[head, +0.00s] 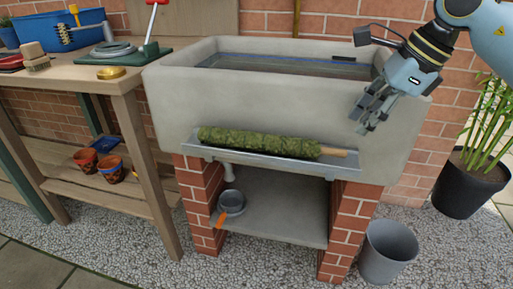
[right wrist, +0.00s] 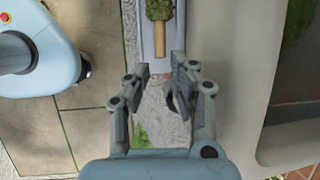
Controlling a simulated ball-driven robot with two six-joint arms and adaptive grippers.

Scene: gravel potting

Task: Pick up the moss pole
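The moss pole (head: 258,143) is a green mossy rod with a bare wooden end. It lies lengthwise in a grey metal trough (head: 236,157) on the front of the stone sink, with its wooden end to the right. In the right wrist view the wooden end of the moss pole (right wrist: 160,40) shows at the top, beyond the fingertips. My right gripper (head: 367,124) is open and empty, above and to the right of the wooden end, in front of the sink. Its fingers also show apart in the right wrist view (right wrist: 160,72). My left gripper is not in view.
The stone sink (head: 260,105) stands behind the trough on brick piers. A wooden bench (head: 95,86) with tools and a blue tub (head: 60,30) is at the left. A grey bucket (head: 388,252) stands at the lower right. A black plant pot (head: 470,184) is farther right.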

